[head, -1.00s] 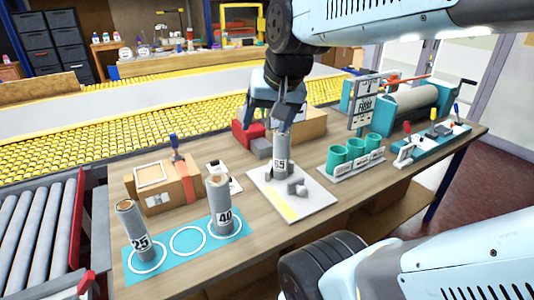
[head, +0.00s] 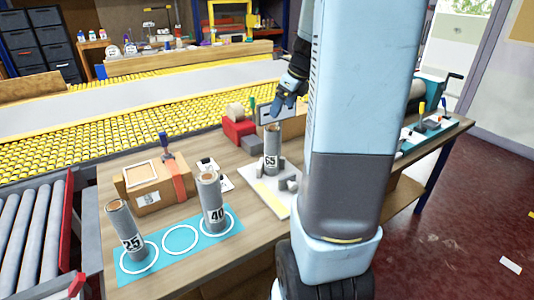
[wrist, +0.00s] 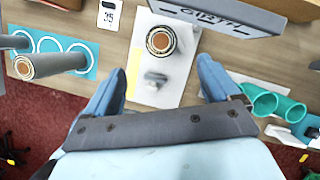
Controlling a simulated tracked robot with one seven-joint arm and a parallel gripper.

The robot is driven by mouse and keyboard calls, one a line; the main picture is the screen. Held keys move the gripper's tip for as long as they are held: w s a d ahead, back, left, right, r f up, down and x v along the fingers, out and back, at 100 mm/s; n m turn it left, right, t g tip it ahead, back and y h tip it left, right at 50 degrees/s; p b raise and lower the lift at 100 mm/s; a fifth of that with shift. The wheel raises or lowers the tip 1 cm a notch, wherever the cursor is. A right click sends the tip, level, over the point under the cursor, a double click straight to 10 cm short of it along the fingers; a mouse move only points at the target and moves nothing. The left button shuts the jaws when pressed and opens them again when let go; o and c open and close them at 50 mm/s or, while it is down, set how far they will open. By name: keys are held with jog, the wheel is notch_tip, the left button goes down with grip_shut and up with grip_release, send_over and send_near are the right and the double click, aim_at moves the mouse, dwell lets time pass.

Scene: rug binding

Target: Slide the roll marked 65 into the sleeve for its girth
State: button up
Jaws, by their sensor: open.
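The roll marked 65 (head: 272,152) is a grey tube with a brown core and a white label. It stands upright on a white board (head: 267,198). In the wrist view its top end (wrist: 160,40) shows beyond the fingertips, between their lines. My gripper (wrist: 162,70) is open and empty; in the head view (head: 288,108) it is above the roll, apart from it. The teal sleeves (wrist: 265,103) show at the right of the wrist view; my arm hides them in the head view. The girth sign (wrist: 215,14) is at the top of the wrist view.
Roll 25 (head: 125,230) and roll 40 (head: 213,203) stand on a teal mat (head: 181,262) with white rings; its middle ring is empty. A cardboard box (head: 150,190) and a red tape dispenser (head: 238,130) are behind. Grey blocks (head: 289,184) lie on the white board.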

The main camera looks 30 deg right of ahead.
aim_at(273, 129)
jog(key=x, duration=1.4)
jog(key=shift+d, duration=0.15)
jog(key=c, duration=1.5)
jog(key=shift+c, duration=0.2)
jog(key=shift+r, duration=0.15)
